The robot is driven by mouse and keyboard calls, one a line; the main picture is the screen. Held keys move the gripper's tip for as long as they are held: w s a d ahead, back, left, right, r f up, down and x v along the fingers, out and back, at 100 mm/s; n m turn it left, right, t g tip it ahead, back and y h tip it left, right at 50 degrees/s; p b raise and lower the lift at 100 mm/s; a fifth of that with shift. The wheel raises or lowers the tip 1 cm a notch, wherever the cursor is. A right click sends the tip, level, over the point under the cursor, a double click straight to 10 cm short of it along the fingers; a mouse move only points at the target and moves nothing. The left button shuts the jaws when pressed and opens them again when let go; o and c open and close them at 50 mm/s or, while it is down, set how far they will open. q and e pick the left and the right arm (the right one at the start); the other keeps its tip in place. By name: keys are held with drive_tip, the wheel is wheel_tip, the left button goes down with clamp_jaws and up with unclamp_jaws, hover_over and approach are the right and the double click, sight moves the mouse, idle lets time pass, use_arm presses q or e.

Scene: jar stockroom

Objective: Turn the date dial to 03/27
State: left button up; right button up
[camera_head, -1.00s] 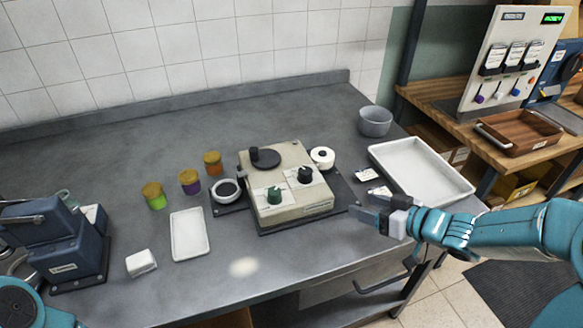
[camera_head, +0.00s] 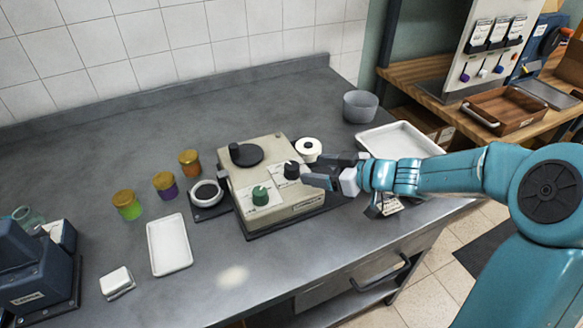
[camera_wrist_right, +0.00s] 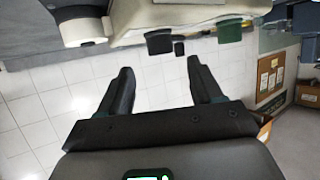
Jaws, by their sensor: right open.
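A beige machine (camera_head: 258,207) stands on a dark base on the counter. Its front panel carries a green knob (camera_head: 260,195) and a black knob (camera_head: 291,170); I cannot read any date or tell which is the date dial. A black round disc with a small post (camera_head: 246,155) sits on its top. My right gripper (camera_head: 314,171) is open and empty, just right of the black knob and apart from it. In the right wrist view the fingers (camera_wrist_right: 160,70) are spread below the black knob (camera_wrist_right: 159,43), and the green knob (camera_wrist_right: 229,31) is to the right. My left gripper is out of view.
A white roll (camera_head: 308,149) stands behind the gripper. A white tray (camera_head: 400,140) lies partly behind my right arm. Several lidded jars, a small round dish (camera_head: 206,193) and a white tray (camera_head: 169,244) stand left of the machine. The front counter is mostly clear.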

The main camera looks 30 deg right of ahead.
sight(297, 168)
drive_tip(key=x, duration=0.7)
drive_tip(key=shift+b, duration=0.4)
drive_tip(key=shift+w+a+f, duration=0.15)
drive_tip(key=shift+w+f, duration=0.05)
drive_tip(key=shift+w, duration=0.15)
drive_tip(key=shift+w+a, duration=0.1)
